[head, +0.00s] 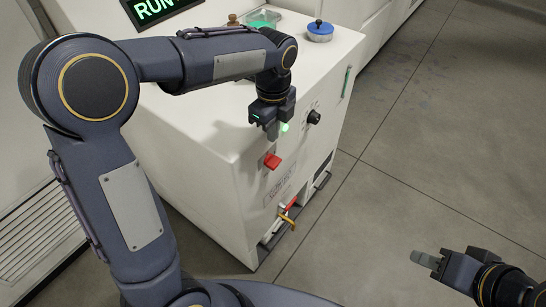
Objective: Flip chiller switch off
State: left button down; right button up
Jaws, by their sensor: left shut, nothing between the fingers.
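The white chiller cabinet (205,165) stands in the middle of the head view. Its front panel carries a red switch (272,161), a lit green lamp (285,127) and a black knob (314,117). My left gripper (271,130) points down by the panel's upper edge, above the red switch in the picture. It is shut and empty, and I see a gap between it and the switch. I cannot tell the switch's position from its shape. My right gripper (425,260) is at the lower right, far from the cabinet; its jaws show edge-on.
A display reading "RUN" (155,8), a green-topped container (263,18) and a blue-lidded jar (319,31) are on the cabinet top. The grey floor (440,150) at right is clear.

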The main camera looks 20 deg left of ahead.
aim_at(269, 164)
pick_arm(q)
notch_tip(269, 164, down, 10)
jog(key=shift+f+b, duration=0.15)
jog(key=shift+b, duration=0.2)
jog(key=shift+s+t+b, duration=0.15)
jog(key=shift+t+b, duration=0.25)
jog(key=shift+b, duration=0.15)
jog(key=shift+s+a+f+t+h+b, duration=0.15)
jog(key=shift+t+h+b, duration=0.2)
jog(key=shift+b, duration=0.2)
jog(key=shift+s+f, duration=0.1)
jog(key=shift+s, duration=0.15)
jog(key=shift+s+a+f, duration=0.15)
jog(key=shift+s+f, duration=0.05)
jog(key=shift+s, duration=0.05)
jog(key=shift+f, duration=0.1)
dwell(0.3)
dwell(0.5)
